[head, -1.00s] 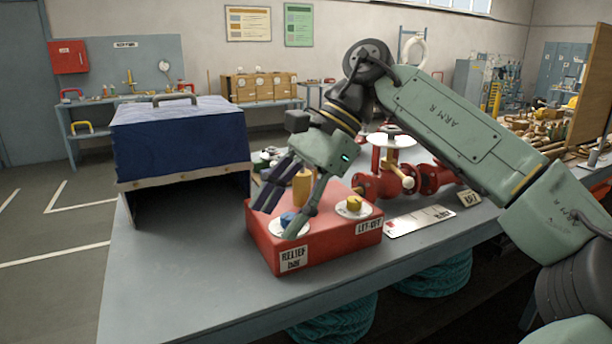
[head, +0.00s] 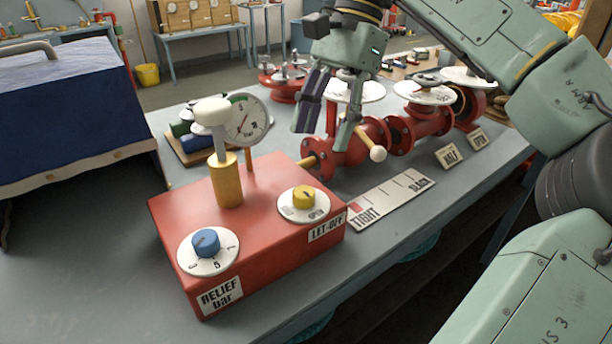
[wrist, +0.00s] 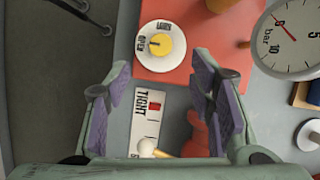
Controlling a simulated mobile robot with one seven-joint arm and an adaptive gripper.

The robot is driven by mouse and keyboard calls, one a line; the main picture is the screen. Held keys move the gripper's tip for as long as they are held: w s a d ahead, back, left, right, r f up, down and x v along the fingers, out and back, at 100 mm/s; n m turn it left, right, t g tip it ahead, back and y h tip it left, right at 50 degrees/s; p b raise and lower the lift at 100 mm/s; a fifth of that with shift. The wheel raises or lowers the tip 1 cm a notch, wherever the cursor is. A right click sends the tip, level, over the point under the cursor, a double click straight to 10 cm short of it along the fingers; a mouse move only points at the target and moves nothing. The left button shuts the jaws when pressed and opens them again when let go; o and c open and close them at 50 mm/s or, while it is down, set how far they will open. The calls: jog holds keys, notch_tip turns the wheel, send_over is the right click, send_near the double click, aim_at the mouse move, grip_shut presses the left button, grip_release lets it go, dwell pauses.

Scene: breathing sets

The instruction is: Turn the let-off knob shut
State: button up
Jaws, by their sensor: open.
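The yellow let-off knob (head: 303,197) sits on a white dial at the right of the red box (head: 185,205), above the LET-OFF label (head: 327,227). In the wrist view the let-off knob (wrist: 159,44) lies beyond the fingertips, with its dark mark toward the OPEN lettering. My gripper (head: 322,130) is open and empty, above and behind the box's right end, apart from the knob. In the wrist view my gripper (wrist: 163,75) has its purple pads wide apart.
A blue relief knob (head: 206,242) and a pump plunger (head: 213,115) with a gauge (head: 247,119) are on the box. Red valves (head: 345,143) stand behind my gripper. A TIGHT/SLACK card (head: 390,200) lies right of the box. A blue-covered case (head: 60,110) stands left.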

aim_at(304, 191)
jog(key=b+x, duration=0.1)
jog(key=x, duration=0.8)
jog(key=shift+s+a+f, duration=0.1)
jog(key=shift+a+f, duration=0.05)
jog(key=shift+f, duration=0.1)
jog(key=shift+c, duration=0.5)
jog(key=c, duration=1.1)
